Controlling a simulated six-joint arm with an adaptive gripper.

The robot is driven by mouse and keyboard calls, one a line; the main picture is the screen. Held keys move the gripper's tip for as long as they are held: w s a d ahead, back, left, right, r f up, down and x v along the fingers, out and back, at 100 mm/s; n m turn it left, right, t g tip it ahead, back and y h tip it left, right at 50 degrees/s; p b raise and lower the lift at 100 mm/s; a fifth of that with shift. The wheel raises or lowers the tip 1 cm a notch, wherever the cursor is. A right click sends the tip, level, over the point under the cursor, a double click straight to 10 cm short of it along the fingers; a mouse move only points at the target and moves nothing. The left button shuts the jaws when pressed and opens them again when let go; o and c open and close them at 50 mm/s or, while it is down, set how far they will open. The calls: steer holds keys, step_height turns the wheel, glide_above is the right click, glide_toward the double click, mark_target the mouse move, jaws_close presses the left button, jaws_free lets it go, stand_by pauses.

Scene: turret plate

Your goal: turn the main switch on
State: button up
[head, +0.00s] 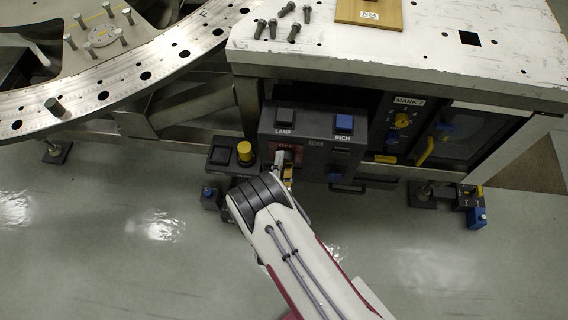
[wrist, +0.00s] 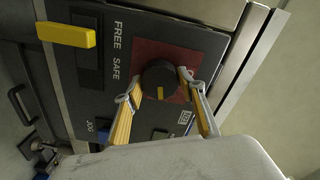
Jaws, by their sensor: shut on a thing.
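The main switch is a round black knob (wrist: 158,75) with a yellow pointer mark, set on a red plate (wrist: 143,52) on the dark control panel. In the wrist view the mark points toward the bottom of the picture. My gripper (wrist: 156,86) has one finger on each side of the knob and is shut on it. In the head view the red plate (head: 284,146) shows at the front of the panel box, with lettering that seems to read OFF. My gripper (head: 288,172) reaches it from below, and my arm hides part of the knob.
A yellow lever (wrist: 66,35) by the FREE and SAFE labels sticks out near the knob. The panel box also bears a LAMP switch (head: 285,115) and a blue INCH button (head: 344,122). A yellow knob (head: 245,151) stands to the left. The white bench top (head: 430,55) overhangs above.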

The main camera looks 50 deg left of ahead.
steer(key=shift+m, duration=1.5)
steer(key=o, duration=1.1)
steer(key=shift+s, duration=0.1)
steer(key=v, duration=1.2)
steer(key=shift+r, duration=0.1)
